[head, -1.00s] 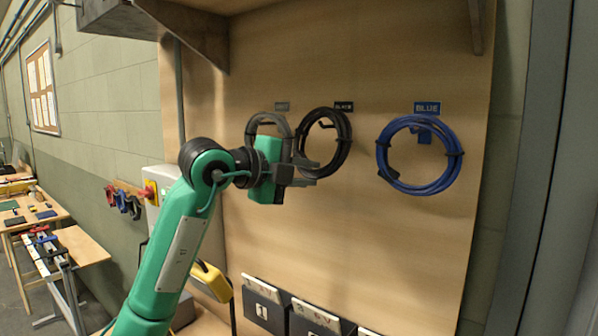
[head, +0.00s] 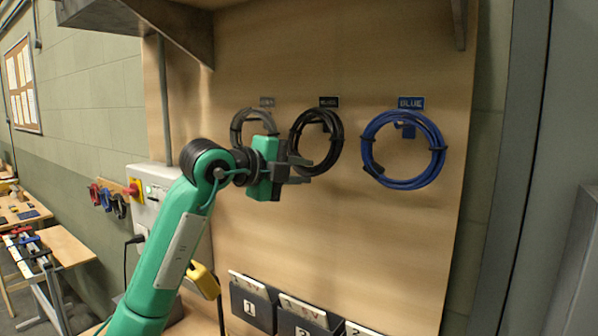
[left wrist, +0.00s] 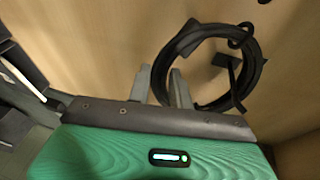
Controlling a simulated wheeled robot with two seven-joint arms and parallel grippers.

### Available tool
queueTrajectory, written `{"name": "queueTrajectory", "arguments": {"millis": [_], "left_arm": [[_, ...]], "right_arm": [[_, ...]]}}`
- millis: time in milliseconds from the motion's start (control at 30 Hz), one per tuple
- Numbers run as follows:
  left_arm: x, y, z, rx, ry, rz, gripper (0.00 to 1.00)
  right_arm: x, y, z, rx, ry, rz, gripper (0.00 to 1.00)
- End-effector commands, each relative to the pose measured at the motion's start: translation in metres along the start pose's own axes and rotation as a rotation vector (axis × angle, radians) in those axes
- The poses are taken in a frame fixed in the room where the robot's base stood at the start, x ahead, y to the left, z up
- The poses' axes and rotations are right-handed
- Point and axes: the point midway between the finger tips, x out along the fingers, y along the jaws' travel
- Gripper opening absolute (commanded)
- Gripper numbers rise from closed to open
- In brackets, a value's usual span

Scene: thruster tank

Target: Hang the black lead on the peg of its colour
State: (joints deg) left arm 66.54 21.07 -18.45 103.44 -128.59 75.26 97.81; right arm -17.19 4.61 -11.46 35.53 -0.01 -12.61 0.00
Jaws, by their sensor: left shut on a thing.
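The black lead (head: 338,150) is a coiled ring in front of the wooden board, below the black label (head: 329,101). My left gripper (head: 303,170) is shut on the lower left part of this coil. The left wrist view shows the coil (left wrist: 258,75) at the fingertips (left wrist: 162,88), partly hidden by them. A dark peg (head: 326,126) shows inside the ring, near its top; it also shows in the left wrist view (left wrist: 226,60). I cannot tell whether the coil rests on it. My right gripper is not in view.
A grey coil (head: 236,128) hangs on the left, partly behind my gripper. A blue coil (head: 440,150) hangs on the right under the blue label (head: 411,103). Numbered bins (head: 262,307) line the board's bottom. A metal bracket (head: 185,40) juts out above.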

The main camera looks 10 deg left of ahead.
Motion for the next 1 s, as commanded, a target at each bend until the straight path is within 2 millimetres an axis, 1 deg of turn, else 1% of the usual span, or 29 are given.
{"name": "queueTrajectory", "arguments": {"millis": [300,333,433,767,867,967,1000], "left_arm": [[-0.001,-0.001,0.0,0.0,0.0,-0.001,0.0],[-0.001,-0.001,0.0,0.0,0.0,-0.001,0.27],[-0.001,-0.001,0.0,0.0,0.0,-0.001,0.47],[-0.002,0.001,0.0,0.0,-0.001,0.0,0.47],[-0.011,0.002,0.001,0.002,-0.003,-0.001,0.47],[-0.028,0.004,0.0,0.003,-0.002,-0.002,0.47],[-0.037,0.004,0.001,0.003,-0.004,-0.003,0.47]], "right_arm": [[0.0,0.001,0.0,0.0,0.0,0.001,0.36],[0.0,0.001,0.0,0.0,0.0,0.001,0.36],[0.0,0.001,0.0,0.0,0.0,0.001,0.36],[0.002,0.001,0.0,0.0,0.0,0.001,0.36],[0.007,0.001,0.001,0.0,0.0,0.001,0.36],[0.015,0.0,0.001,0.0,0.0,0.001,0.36],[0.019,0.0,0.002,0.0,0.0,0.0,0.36]]}}
